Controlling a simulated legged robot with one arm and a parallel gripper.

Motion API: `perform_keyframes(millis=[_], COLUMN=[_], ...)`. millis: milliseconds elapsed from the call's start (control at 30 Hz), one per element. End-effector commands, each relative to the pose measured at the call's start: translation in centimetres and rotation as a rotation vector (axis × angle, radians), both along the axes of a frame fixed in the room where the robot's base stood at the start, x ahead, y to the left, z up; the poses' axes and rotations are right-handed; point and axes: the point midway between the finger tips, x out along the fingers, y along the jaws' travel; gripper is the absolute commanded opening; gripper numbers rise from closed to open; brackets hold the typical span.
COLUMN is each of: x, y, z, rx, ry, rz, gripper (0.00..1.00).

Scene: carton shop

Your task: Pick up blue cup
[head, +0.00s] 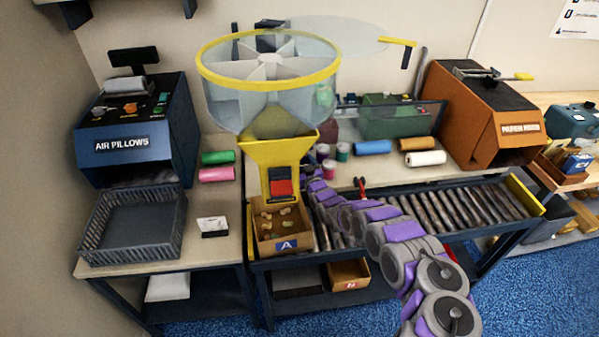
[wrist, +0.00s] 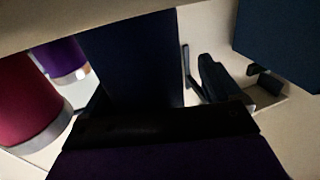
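I cannot clearly make out a blue cup in the head view. Small coloured cylinders stand on the back table there, among them a purple one (head: 322,150), a green one (head: 342,150) and a magenta one (head: 329,168). My gripper (head: 311,176) is at the far end of my purple and grey arm, close to these cylinders, and its fingers are too small to read. In the wrist view a dark blue surface (wrist: 135,55) is close in front of my gripper's dark edge; I cannot tell whether it is the cup. A red cylinder (wrist: 25,100) and a purple one (wrist: 62,60) are left of it.
A yellow-rimmed hopper (head: 268,80) stands above a carton (head: 282,228) marked A. A roller conveyor (head: 445,205) runs under my arm. A blue air pillow machine (head: 135,130) and grey basket (head: 133,228) are left; an orange paper machine (head: 482,120) is right.

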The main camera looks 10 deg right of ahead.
Motion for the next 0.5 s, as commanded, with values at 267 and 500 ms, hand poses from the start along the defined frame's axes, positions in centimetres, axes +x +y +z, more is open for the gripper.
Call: perform_keyframes(millis=[267,500], x=[0.03,0.03], y=[0.25,0.64], z=[-0.14,-0.15], rx=[-0.001,-0.005], ry=[0.002,0.002], rz=[0.002,0.003], gripper=[0.69,0.46])
